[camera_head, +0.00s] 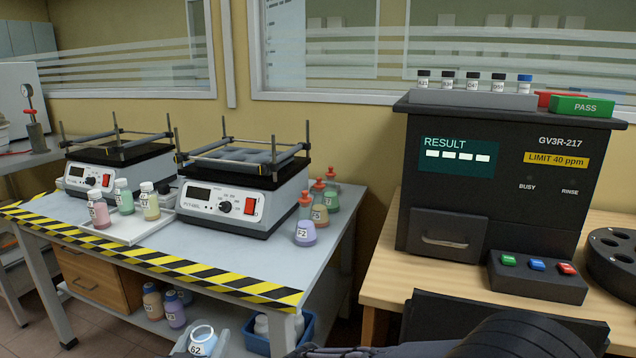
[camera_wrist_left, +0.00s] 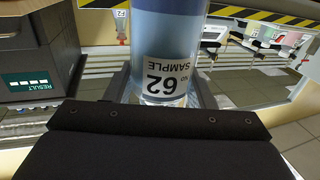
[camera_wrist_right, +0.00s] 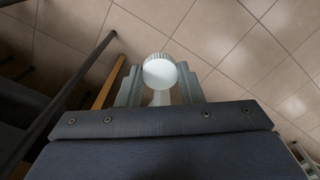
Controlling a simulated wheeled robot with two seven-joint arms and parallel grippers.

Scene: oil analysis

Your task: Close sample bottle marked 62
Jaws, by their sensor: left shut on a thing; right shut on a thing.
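The sample bottle marked 62 (camera_head: 203,341) is at the bottom of the head view, with its round top facing up and its label toward me. In the left wrist view the bottle (camera_wrist_left: 167,60) is clear with bluish liquid, and its label appears upside down. My left gripper (camera_wrist_left: 165,92) is shut on its sides. In the right wrist view my right gripper (camera_wrist_right: 160,88) is shut on a round white ridged cap (camera_wrist_right: 160,72), held above the tiled floor. The cap is apart from the bottle, and the right fingers do not show in the head view.
A grey table (camera_head: 245,262) with striped edges carries two hotplate shakers, several bottles and a white tray (camera_head: 128,228). A blue bin (camera_head: 258,338) stands on its lower shelf. A black analyser (camera_head: 490,180) and button box (camera_head: 537,277) stand on the wooden bench (camera_head: 385,268) at right.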

